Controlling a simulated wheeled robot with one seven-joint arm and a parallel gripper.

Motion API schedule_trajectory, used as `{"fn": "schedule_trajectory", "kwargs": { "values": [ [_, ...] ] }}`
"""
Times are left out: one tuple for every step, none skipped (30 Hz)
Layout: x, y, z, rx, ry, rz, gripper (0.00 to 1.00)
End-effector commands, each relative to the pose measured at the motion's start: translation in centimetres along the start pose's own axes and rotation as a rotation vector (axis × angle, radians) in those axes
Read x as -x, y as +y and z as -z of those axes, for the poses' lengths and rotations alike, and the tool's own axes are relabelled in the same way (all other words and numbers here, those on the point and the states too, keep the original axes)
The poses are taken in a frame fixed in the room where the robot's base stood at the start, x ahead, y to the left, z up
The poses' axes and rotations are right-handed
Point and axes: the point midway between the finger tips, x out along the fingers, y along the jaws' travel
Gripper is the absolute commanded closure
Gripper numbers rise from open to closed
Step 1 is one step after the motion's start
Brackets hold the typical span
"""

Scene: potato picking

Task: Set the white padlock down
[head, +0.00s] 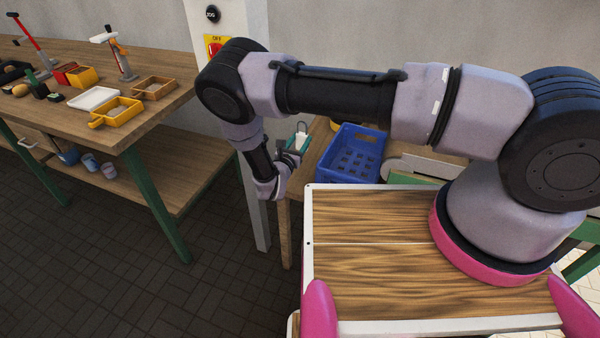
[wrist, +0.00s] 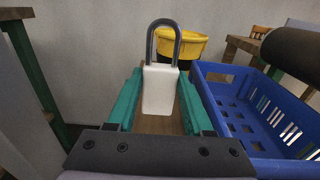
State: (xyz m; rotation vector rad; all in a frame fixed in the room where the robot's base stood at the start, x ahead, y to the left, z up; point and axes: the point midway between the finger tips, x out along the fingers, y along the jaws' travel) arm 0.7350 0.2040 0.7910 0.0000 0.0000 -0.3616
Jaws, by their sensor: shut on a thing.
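The white padlock (wrist: 160,90), with a dark grey shackle on top, stands upright between the teal fingers of my gripper (wrist: 160,108) in the wrist view. My gripper is shut on its white body. In the head view my gripper (head: 297,143) is small and partly hidden by my arm, with the white padlock (head: 301,130) between its fingers. It is over or near the wooden table (head: 315,150), just left of the blue crate. I cannot tell whether the padlock touches the tabletop.
The blue crate (head: 350,152) is close on the right; its wall (wrist: 215,100) is beside the fingers. A yellow and black bucket (wrist: 183,45) stands behind the padlock. A workbench (head: 150,105) at left carries trays and tools. Dark floor lies between.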

Motion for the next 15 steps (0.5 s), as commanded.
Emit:
{"fn": "schedule_trajectory", "kwargs": {
  "values": [
    [0.3, 0.3, 0.6, 0.0, -0.001, -0.009, 1.0],
    [0.4, 0.3, 1.1, 0.001, 0.0, -0.012, 1.0],
    [0.5, 0.5, 1.8, 0.0, 0.0, -0.014, 1.0],
    [0.5, 0.4, 2.4, 0.001, 0.0, -0.015, 1.0],
    [0.5, 0.4, 3.0, 0.001, 0.001, -0.014, 1.0],
    [0.5, 0.4, 3.8, 0.001, 0.001, -0.014, 1.0],
    [0.5, 0.4, 4.3, 0.001, 0.001, -0.014, 1.0],
    [0.5, 0.4, 4.8, 0.0, 0.001, -0.014, 1.0],
    [0.5, 0.4, 5.4, -0.001, 0.001, -0.014, 1.0],
    [0.5, 0.4, 5.7, -0.001, 0.0, -0.013, 1.0],
    [0.5, 0.4, 5.9, -0.001, 0.0, -0.013, 1.0],
    [0.5, 0.5, 6.2, -0.001, 0.0, -0.013, 1.0],
    [0.5, 0.4, 6.5, 0.0, 0.0, -0.013, 1.0],
    [0.5, 0.4, 6.8, 0.0, 0.001, -0.013, 1.0],
    [0.5, 0.4, 7.3, 0.0, 0.001, -0.013, 1.0]
  ]
}}
